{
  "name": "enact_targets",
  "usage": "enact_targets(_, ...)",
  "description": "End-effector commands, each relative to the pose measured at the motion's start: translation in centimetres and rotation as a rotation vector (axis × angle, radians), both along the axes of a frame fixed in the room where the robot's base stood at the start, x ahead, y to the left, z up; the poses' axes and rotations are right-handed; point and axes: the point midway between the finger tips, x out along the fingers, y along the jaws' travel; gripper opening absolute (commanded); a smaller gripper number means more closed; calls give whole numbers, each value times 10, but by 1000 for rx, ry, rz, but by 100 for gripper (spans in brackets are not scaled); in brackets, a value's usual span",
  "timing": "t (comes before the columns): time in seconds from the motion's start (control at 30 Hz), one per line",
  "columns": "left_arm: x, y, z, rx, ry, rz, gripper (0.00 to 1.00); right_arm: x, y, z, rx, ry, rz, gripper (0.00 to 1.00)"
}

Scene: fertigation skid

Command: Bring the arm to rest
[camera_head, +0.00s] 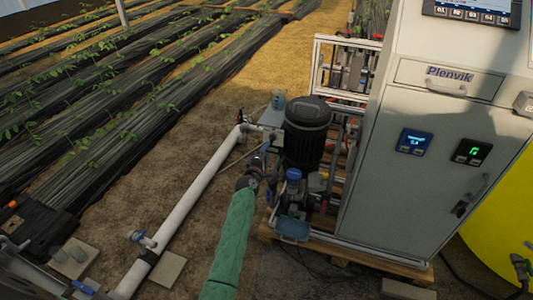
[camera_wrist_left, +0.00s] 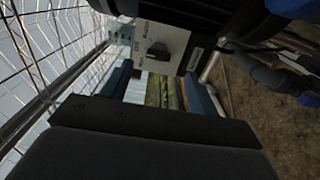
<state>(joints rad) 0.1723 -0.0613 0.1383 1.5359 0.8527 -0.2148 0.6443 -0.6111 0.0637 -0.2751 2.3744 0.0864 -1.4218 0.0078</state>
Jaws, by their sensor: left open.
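My left arm, in a green sleeve, comes up from the bottom of the head view. Its gripper (camera_head: 261,160) is beside the pump unit, small and partly lost against the dark parts there. In the left wrist view the two blue-grey fingers of my left gripper (camera_wrist_left: 156,82) stand apart with nothing between them. Beyond the fingertips is a light panel with a dark rotary knob (camera_wrist_left: 157,51) and printed marks. I cannot tell whether the fingers touch the panel. My right gripper is in neither view.
A black-topped pump (camera_head: 306,130) stands on a pallet by the grey cabinet (camera_head: 400,185). A white pipe (camera_head: 195,195) runs along the ground left of my arm. A yellow tank (camera_head: 505,210) is at right. Bare soil lies left of the pump, with crop rows beyond.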

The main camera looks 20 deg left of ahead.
Motion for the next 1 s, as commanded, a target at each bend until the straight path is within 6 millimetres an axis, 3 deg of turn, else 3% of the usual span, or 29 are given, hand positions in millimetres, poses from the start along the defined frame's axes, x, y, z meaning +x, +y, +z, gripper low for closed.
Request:
enact_targets(0.43, 0, -2, -2, 43, 6, -11, 60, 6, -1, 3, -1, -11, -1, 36)
enact_targets(0.7, -8, -36, -23, 290, 136, -222, 60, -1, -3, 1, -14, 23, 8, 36)
enact_targets(0.87, -25, -60, -3, 533, 195, -390, 60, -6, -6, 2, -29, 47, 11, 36)
enact_targets(1.0, -48, -80, 28, 771, 239, -528, 60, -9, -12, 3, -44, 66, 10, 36)
